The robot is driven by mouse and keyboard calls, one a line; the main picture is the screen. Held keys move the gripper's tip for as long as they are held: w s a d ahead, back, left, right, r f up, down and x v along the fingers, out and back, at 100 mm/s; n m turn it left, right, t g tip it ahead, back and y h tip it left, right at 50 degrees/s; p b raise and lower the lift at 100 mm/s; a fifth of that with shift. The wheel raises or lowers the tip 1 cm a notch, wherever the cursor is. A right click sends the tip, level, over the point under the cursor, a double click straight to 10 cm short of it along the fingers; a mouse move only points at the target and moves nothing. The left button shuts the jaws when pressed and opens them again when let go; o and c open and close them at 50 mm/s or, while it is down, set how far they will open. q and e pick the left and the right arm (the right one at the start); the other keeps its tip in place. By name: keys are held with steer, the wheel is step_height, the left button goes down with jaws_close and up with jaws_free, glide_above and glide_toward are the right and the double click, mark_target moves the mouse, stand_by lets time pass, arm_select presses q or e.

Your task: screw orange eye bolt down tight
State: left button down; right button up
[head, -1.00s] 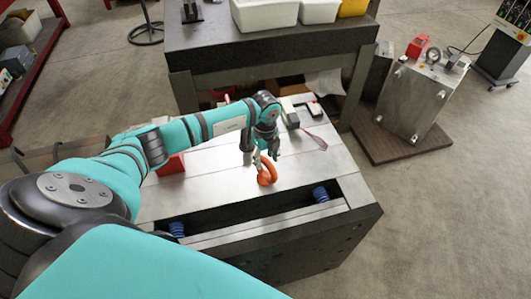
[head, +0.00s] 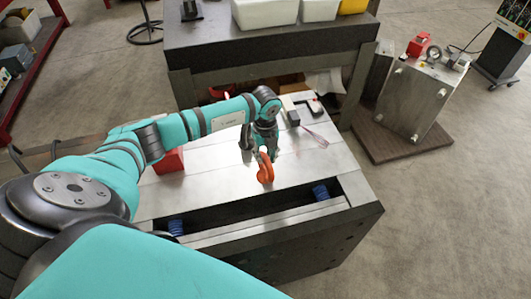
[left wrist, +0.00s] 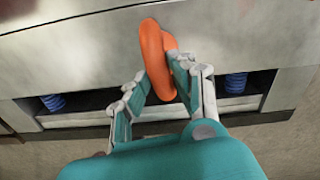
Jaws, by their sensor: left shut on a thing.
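The orange eye bolt (head: 265,169) stands upright on the top of the steel mould base (head: 205,175), near the open slot along its front. Its ring also shows in the left wrist view (left wrist: 153,60), seen partly edge-on. My left gripper (head: 258,156) comes down over the ring from behind and is shut on it. In the left wrist view its two fingers (left wrist: 160,88) lie on either side of the ring's lower part. The bolt's shank and its seat are hidden. My right gripper is not in view.
A red block (head: 169,162) sits on the mould base to the left. Blue springs (head: 320,193) show in the front slot. Grey-and-black items and a clear-handled tool (head: 315,136) lie at the back right. A dark workbench (head: 270,42) with bins stands behind.

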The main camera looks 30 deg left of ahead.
arm_select(q)
steer(key=m+b, duration=0.1)
steer(key=m, duration=0.3)
steer(key=shift+w+b, duration=0.1)
steer(key=shift+b, duration=0.25)
steer(key=shift+m, duration=0.9)
steer(key=shift+b, duration=0.35)
steer(key=c, duration=1)
jaws_free()
steer(key=shift+c, duration=0.2)
steer(key=shift+s+f+m, duration=0.15)
steer(key=shift+s+m, duration=0.1)
steer(key=shift+m, duration=0.05)
step_height(320, 180, up, 5)
steer(key=p, duration=0.3)
steer(key=shift+p, duration=0.35)
steer(key=shift+w, duration=0.1)
